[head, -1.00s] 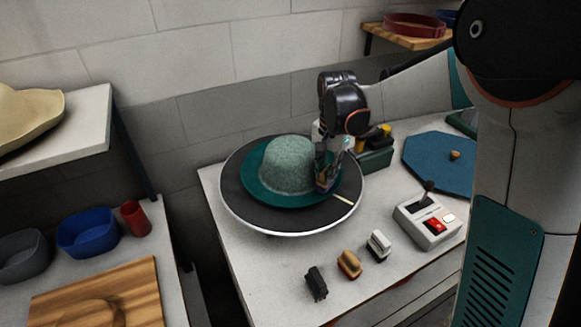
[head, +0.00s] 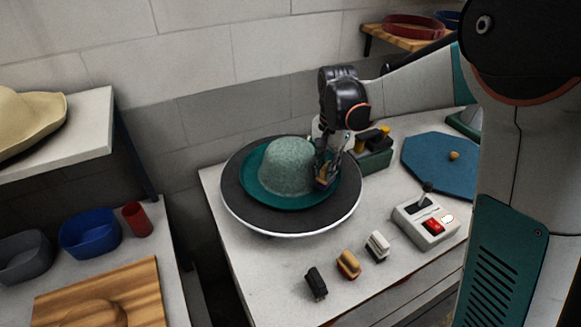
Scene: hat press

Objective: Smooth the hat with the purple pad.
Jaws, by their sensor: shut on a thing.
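The teal felt hat (head: 287,165) sits crown up, brim flat, on a round dark turntable (head: 262,218) with a pale rim. My gripper (head: 324,176) points down at the right side of the crown, over the brim.
Black (head: 316,283), tan (head: 348,265) and white (head: 377,246) pads stand along the table front. A control box (head: 425,220) with a lever and red switch is at right. Behind it lies a blue octagonal board (head: 438,162). A green box (head: 373,158) stands behind my gripper.

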